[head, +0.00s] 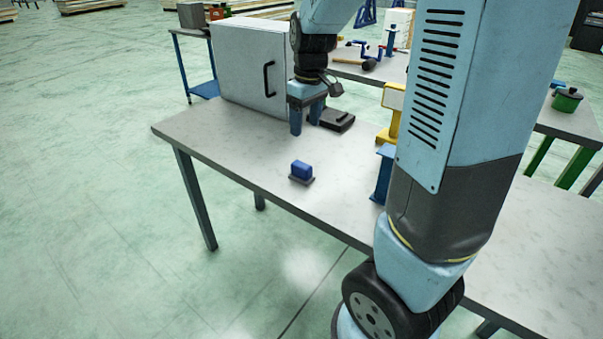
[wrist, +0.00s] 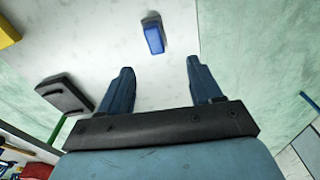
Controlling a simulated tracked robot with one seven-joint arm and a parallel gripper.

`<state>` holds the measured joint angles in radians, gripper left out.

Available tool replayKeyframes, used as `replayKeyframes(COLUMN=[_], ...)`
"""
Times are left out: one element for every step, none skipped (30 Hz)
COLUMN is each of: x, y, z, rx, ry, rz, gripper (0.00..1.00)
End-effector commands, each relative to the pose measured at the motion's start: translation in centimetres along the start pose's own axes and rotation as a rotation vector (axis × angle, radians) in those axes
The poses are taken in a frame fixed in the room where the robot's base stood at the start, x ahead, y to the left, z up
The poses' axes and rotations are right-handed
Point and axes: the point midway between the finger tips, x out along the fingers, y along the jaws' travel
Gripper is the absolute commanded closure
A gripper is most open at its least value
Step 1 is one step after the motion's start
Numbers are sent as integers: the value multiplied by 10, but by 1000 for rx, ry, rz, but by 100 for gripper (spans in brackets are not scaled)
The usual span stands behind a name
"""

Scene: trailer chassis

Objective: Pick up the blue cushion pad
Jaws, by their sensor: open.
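The blue cushion pad (head: 302,169) is a small blue block on a thin dark base, resting near the front edge of the grey table (head: 215,142). In the wrist view the pad (wrist: 153,38) lies beyond the fingertips, between their lines and a little left of the middle. My gripper (head: 306,128) is open and empty, pointing down above the table behind the pad and apart from it. Both blue fingers also show in the wrist view (wrist: 160,72), with nothing between them.
A black flat item (head: 333,120) lies right of my gripper. A white cabinet (head: 250,65) with a black handle stands behind. A yellow stand (head: 391,112) and a blue stand (head: 383,175) are to the right. The table left of the pad is clear.

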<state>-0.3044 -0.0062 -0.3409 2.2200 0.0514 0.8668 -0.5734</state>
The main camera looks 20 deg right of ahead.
Motion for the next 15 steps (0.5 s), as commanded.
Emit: replayKeyframes(x=[10, 14, 20, 23, 26, 30, 31, 33, 34, 36, 38, 42, 45, 49, 55], y=[3, 5, 7, 8, 10, 11, 12, 12, 13, 13, 13, 14, 14, 13, 13], z=[-6, -9, -12, -14, -16, -18, -19, -20, -21, -21, -21, -21, -21, -21, -20], rx=[-20, -31, -44, -52, -61, -69, -74, -78, -82, -85, -86, -87, -87, -86, -85], ry=[-22, -31, -42, -50, -56, -63, -67, -69, -72, -74, -76, -77, -77, -77, -78], rz=[-1, -1, -1, -1, 0, 0, 0, 0, 1, 1, 0, 0, 0, -1, -2], gripper=[36, 36, 36, 36, 36, 36, 36, 36, 36, 36, 36, 36, 36, 36, 36])
